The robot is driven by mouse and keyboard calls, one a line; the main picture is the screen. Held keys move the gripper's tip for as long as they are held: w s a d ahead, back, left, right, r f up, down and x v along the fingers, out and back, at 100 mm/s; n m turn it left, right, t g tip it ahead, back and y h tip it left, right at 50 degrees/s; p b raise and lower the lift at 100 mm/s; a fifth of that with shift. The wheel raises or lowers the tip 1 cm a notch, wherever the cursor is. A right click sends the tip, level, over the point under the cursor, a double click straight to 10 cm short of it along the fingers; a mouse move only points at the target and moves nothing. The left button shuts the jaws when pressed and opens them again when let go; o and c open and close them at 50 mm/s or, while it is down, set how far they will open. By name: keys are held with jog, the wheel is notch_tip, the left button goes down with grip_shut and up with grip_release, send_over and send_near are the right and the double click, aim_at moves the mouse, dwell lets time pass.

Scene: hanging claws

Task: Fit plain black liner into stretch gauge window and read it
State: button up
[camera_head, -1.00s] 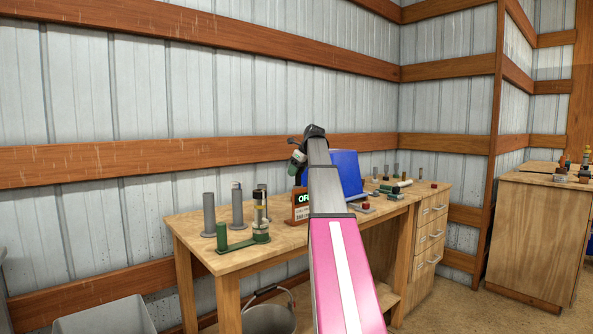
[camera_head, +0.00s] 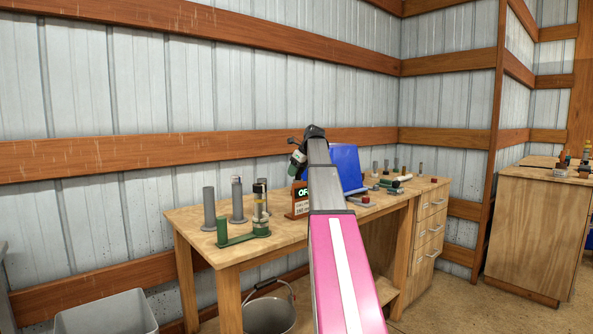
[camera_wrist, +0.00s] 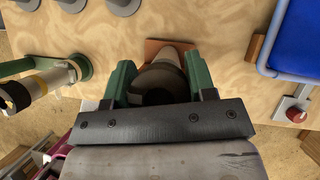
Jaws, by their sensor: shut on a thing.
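My gripper (camera_wrist: 160,92) has green fingers, which are shut on a dark, round, hollow-looking piece (camera_wrist: 160,80), seen nearly end-on in the wrist view. It looks like the black liner, but its full length is hidden. In the head view my gripper (camera_head: 297,160) hangs above the bench near its back edge, partly covered by my arm. I cannot tell whether this is the stretch gauge.
A brown sign stand (camera_head: 299,200) with partly hidden lettering is beside my arm. Grey posts (camera_head: 209,208) stand at the bench's left. A blue panel (camera_head: 346,166) and several small parts are at right. A bucket (camera_head: 268,314) and grey bin (camera_head: 107,313) are below.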

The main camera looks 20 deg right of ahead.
aim_at(296, 179)
jog(key=shift+f, duration=1.6)
jog(key=o, duration=1.4)
jog(key=shift+o, duration=0.2)
jog(key=v, duration=1)
jog(key=shift+r, duration=0.35)
